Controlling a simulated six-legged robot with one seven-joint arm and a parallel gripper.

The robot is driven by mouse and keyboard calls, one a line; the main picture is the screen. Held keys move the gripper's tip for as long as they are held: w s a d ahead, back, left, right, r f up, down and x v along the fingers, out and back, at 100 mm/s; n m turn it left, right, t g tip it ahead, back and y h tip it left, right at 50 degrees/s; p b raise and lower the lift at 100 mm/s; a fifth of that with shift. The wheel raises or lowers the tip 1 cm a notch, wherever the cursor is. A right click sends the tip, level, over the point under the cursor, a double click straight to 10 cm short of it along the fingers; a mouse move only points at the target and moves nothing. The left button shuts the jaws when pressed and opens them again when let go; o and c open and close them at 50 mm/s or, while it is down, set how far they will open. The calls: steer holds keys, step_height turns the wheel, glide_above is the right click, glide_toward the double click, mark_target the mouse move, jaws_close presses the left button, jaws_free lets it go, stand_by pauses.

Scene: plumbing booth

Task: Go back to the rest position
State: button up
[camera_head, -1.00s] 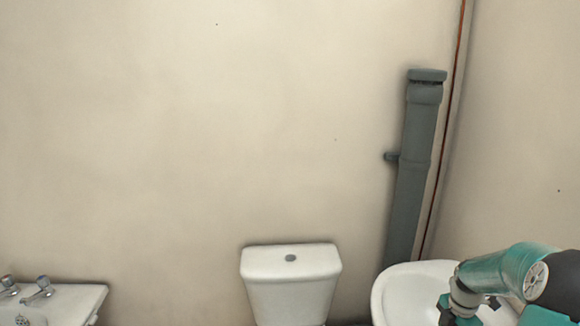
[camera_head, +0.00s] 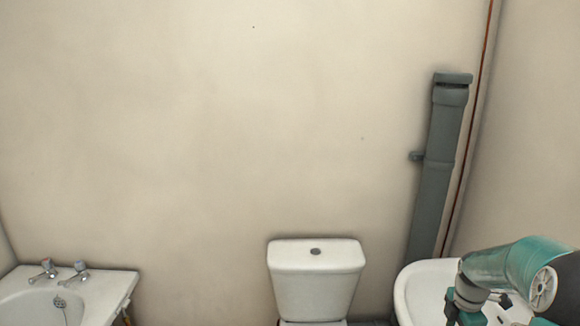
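My arm shows at the lower right of the head view, a teal and dark grey link in front of the white washbasin (camera_head: 417,290). The arm covers much of the basin's right side. My gripper cannot be made out clearly; the arm's lower end runs to the bottom edge of the picture. No held object can be seen.
A white toilet cistern (camera_head: 316,270) stands at the bottom middle against the wall. A white bathtub (camera_head: 105,287) with two taps (camera_head: 62,268) is at the lower left. A grey soil pipe (camera_head: 436,165) and a thin copper pipe (camera_head: 470,130) rise in the right corner.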

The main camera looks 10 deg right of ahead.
steer(key=s+a+r+m+t+h, duration=0.1)
steer(key=s+a+r+m+t, duration=0.15)
steer(key=a+r+m, duration=0.9)
steer(key=s+a+r+m+t, duration=0.1)
steer(key=s+a+r, duration=0.3)
steer(key=a, duration=0.6)
steer(key=s+a+r+m+t+y, duration=0.1)
steer(key=s+a+r+m, duration=0.3)
steer(key=s+a, duration=0.5)
steer(key=shift+s+a+t+y, duration=0.3)
steer(key=shift+a+t, duration=0.15)
steer(key=shift+a, duration=0.6)
